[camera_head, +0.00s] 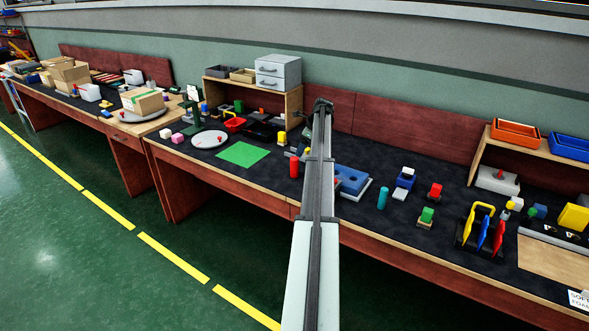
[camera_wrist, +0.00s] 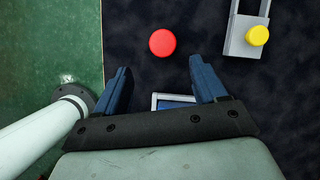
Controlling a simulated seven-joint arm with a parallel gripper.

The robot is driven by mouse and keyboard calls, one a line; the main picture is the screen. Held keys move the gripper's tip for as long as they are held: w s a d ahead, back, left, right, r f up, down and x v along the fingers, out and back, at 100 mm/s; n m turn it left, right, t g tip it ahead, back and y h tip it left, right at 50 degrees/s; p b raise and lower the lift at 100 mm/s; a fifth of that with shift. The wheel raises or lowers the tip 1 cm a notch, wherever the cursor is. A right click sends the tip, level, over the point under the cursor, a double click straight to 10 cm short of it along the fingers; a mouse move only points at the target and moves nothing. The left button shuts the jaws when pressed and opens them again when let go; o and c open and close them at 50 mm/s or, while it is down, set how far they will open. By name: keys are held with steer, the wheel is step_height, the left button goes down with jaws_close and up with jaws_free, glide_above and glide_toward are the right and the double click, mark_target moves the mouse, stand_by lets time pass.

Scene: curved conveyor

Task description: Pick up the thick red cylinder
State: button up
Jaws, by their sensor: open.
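The thick red cylinder (camera_head: 294,167) stands upright on the dark mat, close to the left of my arm in the head view. In the wrist view, its round red top (camera_wrist: 162,43) shows just ahead of my gripper (camera_wrist: 159,64), roughly centred between the two blue fingers. The fingers are spread apart with nothing between them. They do not appear to touch the cylinder. In the head view my arm covers the gripper itself.
A yellow-topped peg (camera_wrist: 257,35) on a grey holder stands to the right of the cylinder in the wrist view. A green square (camera_head: 243,154) lies left.

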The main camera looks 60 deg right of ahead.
mark_target(296, 159)
steer(key=x, duration=0.4)
steer(key=shift+w+f, duration=0.2)
steer(key=shift+f, duration=0.1)
steer(key=shift+w+d+x, duration=0.1)
steer(key=shift+x, duration=1.2)
steer(key=shift+w+d+x, duration=0.1)
steer(key=shift+x, duration=1.2)
steer(key=shift+r, duration=0.1)
steer(key=shift+c, duration=0.4)
steer(key=c, duration=1)
steer(key=shift+c, duration=0.2)
steer(key=shift+r, duration=0.15)
